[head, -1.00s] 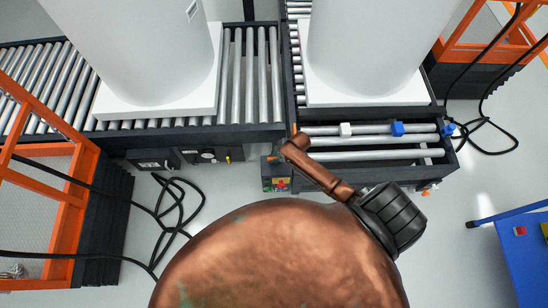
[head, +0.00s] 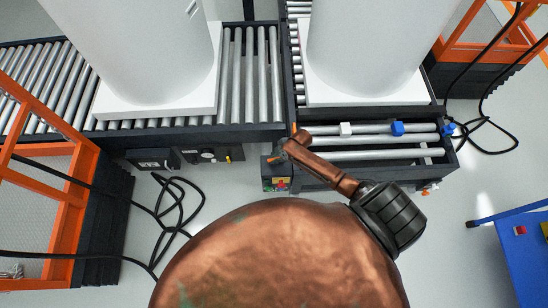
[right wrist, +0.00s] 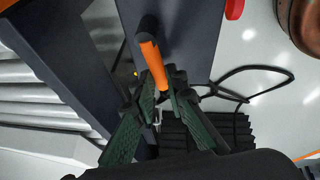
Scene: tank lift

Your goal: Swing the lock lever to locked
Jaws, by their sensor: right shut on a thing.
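The lock lever has a black shaft with an orange grip (right wrist: 151,62), seen in the right wrist view. My right gripper (right wrist: 163,88) has green finger pads closed around the lower end of the orange grip. In the head view a small bit of orange (head: 297,130) shows beside my right gripper (head: 287,146), at the front corner between the two roller conveyors. My wrist covers most of the lever there, so its exact angle is hard to tell. My left gripper is not in view.
White tanks stand on the left conveyor (head: 250,75) and the right lift section (head: 375,157). A small control box (head: 275,178) sits just below my right gripper. Black cables (head: 180,205) lie on the floor, left. A blue table (head: 520,240) stands at right.

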